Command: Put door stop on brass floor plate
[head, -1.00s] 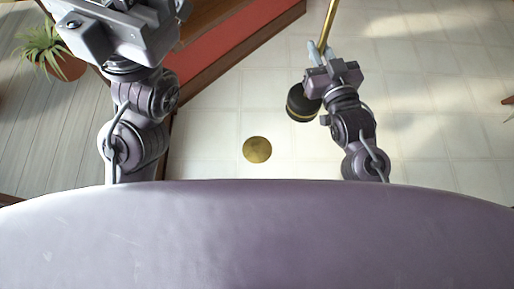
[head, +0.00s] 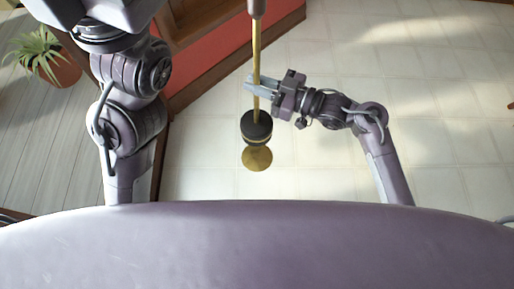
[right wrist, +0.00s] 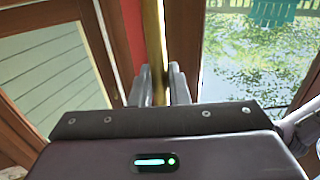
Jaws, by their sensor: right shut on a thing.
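The door stop (head: 256,126) has a round black base with a gold band, a long brass rod and a brown top end. My right gripper (head: 259,88) is shut on the rod, above the base. The rod also shows between the fingers in the right wrist view (right wrist: 154,40). The brass floor plate (head: 257,161) is a flat gold disc on the floor. In the head view the black base covers the plate's far edge. I cannot tell whether they touch. My left arm comes in at the left; its fingers are out of frame.
A red and brown wooden piece of furniture (head: 216,62) stands behind and left of the door stop. A potted plant (head: 50,60) stands at the far left on grey boards. The pale tiled floor (head: 440,110) is clear on the right.

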